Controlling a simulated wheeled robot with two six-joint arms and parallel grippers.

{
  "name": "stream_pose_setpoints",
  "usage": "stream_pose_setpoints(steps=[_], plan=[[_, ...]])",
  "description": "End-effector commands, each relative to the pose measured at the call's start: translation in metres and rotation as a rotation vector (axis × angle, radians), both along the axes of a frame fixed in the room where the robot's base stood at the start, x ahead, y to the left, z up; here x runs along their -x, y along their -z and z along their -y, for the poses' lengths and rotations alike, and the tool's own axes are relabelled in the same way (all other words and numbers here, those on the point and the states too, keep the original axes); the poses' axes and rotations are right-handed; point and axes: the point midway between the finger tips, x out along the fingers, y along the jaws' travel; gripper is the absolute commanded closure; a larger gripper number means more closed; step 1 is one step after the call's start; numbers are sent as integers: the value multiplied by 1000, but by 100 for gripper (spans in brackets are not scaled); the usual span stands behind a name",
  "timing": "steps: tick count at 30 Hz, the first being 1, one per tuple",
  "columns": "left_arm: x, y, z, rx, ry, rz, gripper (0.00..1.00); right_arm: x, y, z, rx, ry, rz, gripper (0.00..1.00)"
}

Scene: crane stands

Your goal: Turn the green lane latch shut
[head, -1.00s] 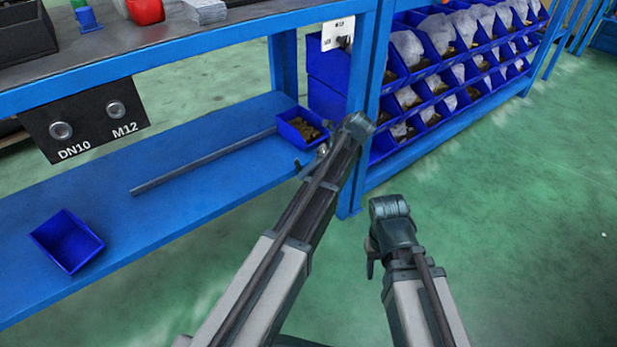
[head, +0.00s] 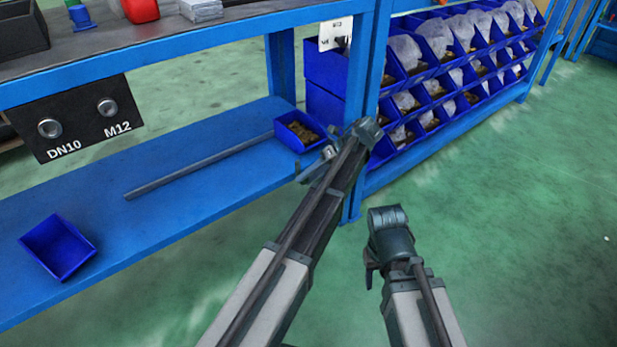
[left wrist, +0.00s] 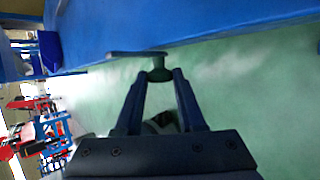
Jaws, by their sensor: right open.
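In the left wrist view a dark green knob (left wrist: 159,74) hangs below a flat grey-blue bar (left wrist: 136,54) at the edge of a blue beam; it may be the lane latch. My left gripper (left wrist: 160,79) has its fingers apart, one on each side of the knob. I cannot tell whether they touch it. In the head view my left gripper (head: 318,167) is at the right end of the lower blue shelf, partly hidden by my arm. My right gripper (head: 370,265) shows only in a small part beside my right arm, over the floor. No green latch can be made out in the head view.
The blue shelf (head: 180,205) holds a grey rod (head: 200,165), an empty blue bin (head: 57,247) and a filled blue bin (head: 300,130). A blue post (head: 362,100) stands beside my left arm, with a rack of bins (head: 440,80) behind. Green floor at right is clear.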

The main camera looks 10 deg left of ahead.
Motion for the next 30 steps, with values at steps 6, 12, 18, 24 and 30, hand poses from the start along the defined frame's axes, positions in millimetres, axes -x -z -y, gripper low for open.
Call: stream_pose_setpoints(steps=[6,12,18,24,30], plan=[[0,0,1,2,0,-1,31,0,0,0,0,0,0,50],[0,0,0,1,0,1,31,0,0,0,0,0,0,50],[-1,-5,2,1,-1,0,31,0,-5,0,0,0,0,50],[-4,-21,12,0,-4,-1,31,0,-21,0,0,0,-1,50],[-9,-46,29,0,-9,0,31,1,-46,0,1,0,-3,50]])
